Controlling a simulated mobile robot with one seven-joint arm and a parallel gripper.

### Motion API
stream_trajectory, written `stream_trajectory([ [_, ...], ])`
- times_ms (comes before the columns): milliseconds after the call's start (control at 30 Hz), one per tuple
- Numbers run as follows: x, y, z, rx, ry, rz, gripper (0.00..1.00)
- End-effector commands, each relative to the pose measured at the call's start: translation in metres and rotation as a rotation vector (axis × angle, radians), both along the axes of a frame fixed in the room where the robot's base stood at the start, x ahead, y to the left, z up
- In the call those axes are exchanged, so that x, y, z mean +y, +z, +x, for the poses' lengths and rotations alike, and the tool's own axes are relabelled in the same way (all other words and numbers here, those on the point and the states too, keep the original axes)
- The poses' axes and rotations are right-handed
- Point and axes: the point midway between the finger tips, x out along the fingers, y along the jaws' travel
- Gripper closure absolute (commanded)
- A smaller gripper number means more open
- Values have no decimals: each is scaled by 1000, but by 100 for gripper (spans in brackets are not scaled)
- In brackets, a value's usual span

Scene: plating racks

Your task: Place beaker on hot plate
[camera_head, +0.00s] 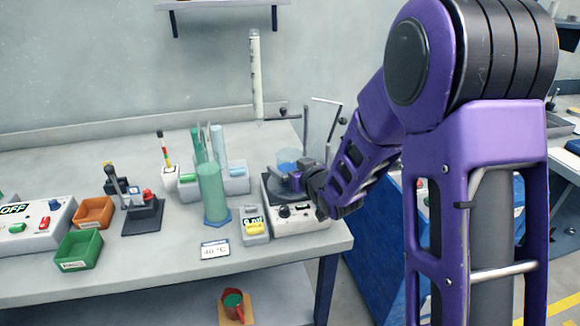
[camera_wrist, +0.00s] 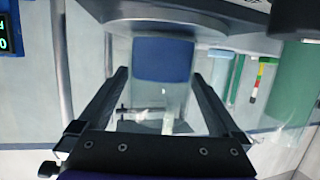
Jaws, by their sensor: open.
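The beaker (camera_head: 288,155) is clear glass with blue liquid at its bottom. It appears to stand upright on the dark round top of the hot plate (camera_head: 293,226), a white box with a knob near the table's right end. In the wrist view the picture is inverted: the beaker's blue liquid (camera_wrist: 163,59) lies against the hot plate's top (camera_wrist: 190,14). My gripper (camera_wrist: 160,76) is open, with one finger on each side of the beaker. In the head view my gripper (camera_head: 292,182) partly hides the beaker and the plate's top.
Left of the hot plate stand a small meter (camera_head: 254,226), a tall green cylinder (camera_head: 213,190) and a rack (camera_head: 235,184) of tubes. A card reading 40 °C (camera_head: 215,249) lies in front. Green (camera_head: 79,250) and orange (camera_head: 94,212) bins sit farther left. Thin stands rise behind.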

Motion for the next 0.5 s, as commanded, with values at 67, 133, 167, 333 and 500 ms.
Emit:
stream_trajectory([
  [67,0,4,0,0,0,0,0],
  [133,-3,5,-5,-1,-1,0,0],
  [167,-6,7,-9,-2,-2,0,0],
  [333,-22,18,-40,-2,-3,1,0],
  [500,-38,29,-71,-2,-2,1,0],
])
